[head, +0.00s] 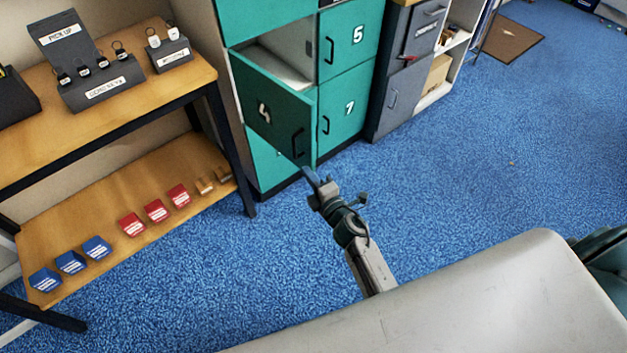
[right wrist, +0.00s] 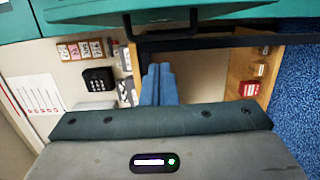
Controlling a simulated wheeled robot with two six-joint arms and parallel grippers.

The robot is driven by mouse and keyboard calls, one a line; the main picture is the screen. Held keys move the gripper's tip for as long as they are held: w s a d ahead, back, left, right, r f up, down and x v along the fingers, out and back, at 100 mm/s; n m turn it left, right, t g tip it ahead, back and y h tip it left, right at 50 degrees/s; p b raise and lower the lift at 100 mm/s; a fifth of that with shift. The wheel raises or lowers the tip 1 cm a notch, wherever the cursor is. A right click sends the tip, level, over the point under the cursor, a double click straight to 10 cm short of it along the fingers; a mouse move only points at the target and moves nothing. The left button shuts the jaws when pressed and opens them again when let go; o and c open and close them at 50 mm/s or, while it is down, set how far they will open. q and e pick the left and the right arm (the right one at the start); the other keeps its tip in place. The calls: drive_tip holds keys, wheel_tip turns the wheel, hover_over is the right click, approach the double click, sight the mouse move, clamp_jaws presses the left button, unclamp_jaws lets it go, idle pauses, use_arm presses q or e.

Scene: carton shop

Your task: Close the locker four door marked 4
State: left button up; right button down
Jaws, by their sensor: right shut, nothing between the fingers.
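The teal locker four door (head: 262,98), marked 4, stands open in the head view, swung outward, with the pale inside of its locker (head: 290,50) showing behind it. Its dark handle (head: 298,143) is near the door's lower right edge. My right gripper (head: 312,177) is just below and in front of that handle, fingers together and empty. In the right wrist view, the blue fingertips (right wrist: 158,78) are shut below a dark handle (right wrist: 190,18) on a teal panel, apparently this door. Whether they touch it I cannot tell. My left gripper is not in view.
Locker doors 5 (head: 352,38) and 7 (head: 341,115) are shut, right of the open door. A wooden bench (head: 120,117) with key stands and a lower shelf of red and blue boxes stands left. Blue carpet (head: 470,150) is clear to the right.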

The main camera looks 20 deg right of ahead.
sight(308, 151)
drive_tip(key=w, duration=0.2)
drive_tip(key=w+d, duration=0.1)
drive_tip(key=w, duration=0.2)
drive_tip(key=w+d, duration=0.1)
drive_tip(key=w, duration=0.2)
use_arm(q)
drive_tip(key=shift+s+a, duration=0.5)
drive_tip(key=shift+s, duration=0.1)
use_arm(e)
drive_tip(key=shift+w+d, duration=0.1)
